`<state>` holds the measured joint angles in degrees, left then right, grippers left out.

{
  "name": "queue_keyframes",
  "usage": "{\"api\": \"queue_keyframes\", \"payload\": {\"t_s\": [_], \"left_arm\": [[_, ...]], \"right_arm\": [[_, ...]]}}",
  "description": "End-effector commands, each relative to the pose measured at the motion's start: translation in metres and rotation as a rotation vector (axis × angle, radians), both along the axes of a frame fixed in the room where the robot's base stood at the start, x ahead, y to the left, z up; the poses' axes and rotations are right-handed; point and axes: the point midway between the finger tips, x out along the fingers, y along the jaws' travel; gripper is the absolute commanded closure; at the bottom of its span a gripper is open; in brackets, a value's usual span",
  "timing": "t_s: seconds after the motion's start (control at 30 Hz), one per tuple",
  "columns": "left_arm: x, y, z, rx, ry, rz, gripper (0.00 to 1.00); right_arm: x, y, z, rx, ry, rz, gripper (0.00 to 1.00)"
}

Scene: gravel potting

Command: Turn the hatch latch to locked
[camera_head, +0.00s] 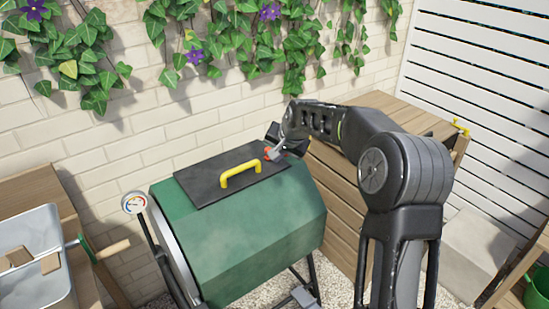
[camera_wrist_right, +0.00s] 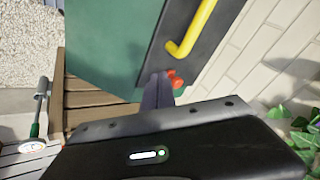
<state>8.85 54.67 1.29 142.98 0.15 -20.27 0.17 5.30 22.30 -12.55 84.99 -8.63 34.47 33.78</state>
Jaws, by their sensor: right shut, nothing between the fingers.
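The black hatch (camera_head: 215,182) with a yellow handle (camera_head: 240,172) lies closed on top of the green drum (camera_head: 255,245). A small red latch (camera_head: 268,154) sits at the hatch's right edge in the head view. In the right wrist view the red latch (camera_wrist_right: 176,79) shows close beside my fingertips, near the yellow handle (camera_wrist_right: 190,35). My right gripper (camera_head: 275,147) is shut and empty, with its tips (camera_wrist_right: 158,88) at the latch; I cannot tell whether they touch it. The latch's exact angle is partly hidden. My left gripper is out of view.
A dial gauge (camera_head: 134,203) stands at the drum's left. A grey tray (camera_head: 62,284) with wooden pieces is at the far left. A wooden bench (camera_head: 400,106) stands behind my right arm. A brick wall with ivy is behind the drum.

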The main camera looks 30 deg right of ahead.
Motion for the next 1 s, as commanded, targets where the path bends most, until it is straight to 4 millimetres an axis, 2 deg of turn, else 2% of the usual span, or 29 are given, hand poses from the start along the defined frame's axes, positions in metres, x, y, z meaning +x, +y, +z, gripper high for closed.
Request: {"api": "queue_keyframes", "payload": {"t_s": [0.03, 0.2, 0.4, 0.57, 1.0], "left_arm": [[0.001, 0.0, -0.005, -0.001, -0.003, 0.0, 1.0], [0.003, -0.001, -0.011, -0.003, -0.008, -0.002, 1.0], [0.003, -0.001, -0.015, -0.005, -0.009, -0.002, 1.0], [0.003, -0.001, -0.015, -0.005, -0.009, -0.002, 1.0], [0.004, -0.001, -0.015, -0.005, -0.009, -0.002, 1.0]], "right_arm": [[-0.003, 0.007, 0.013, 0.0, -0.012, 0.005, 1.0], [-0.02, 0.021, 0.043, 0.0, -0.01, 0.004, 1.0], [-0.033, 0.032, 0.068, -0.001, -0.007, 0.002, 1.0], [-0.036, 0.034, 0.074, 0.0, -0.006, 0.002, 1.0], [-0.036, 0.034, 0.074, 0.0, -0.005, 0.001, 1.0]]}}
